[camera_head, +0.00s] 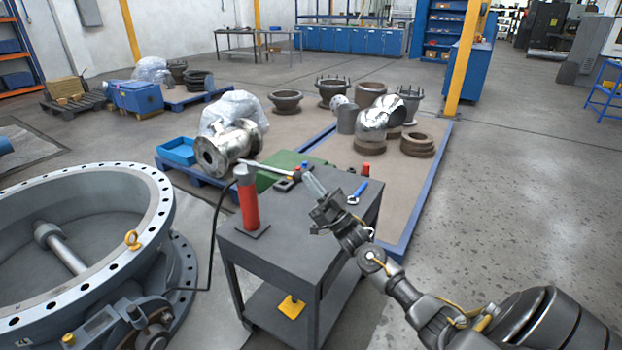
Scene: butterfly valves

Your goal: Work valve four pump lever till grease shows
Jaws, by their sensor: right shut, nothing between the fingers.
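The grease pump, a red cylinder with a grey top (249,205), stands upright on a dark grey cart (285,245). Its pale pump lever (268,170) reaches right from the top, with a dark end near my right gripper. A black hose runs from the pump down to the large grey butterfly valve (160,215) at the left. No number on the valve is readable, and no grease is discernible. My left gripper is out of view.
A blue-handled tool (358,192) and small parts lie on the cart beside my gripper. A yellow item (291,307) is on its lower shelf. A low blue-edged platform (425,185) with pipe fittings lies behind. Open floor extends at the right.

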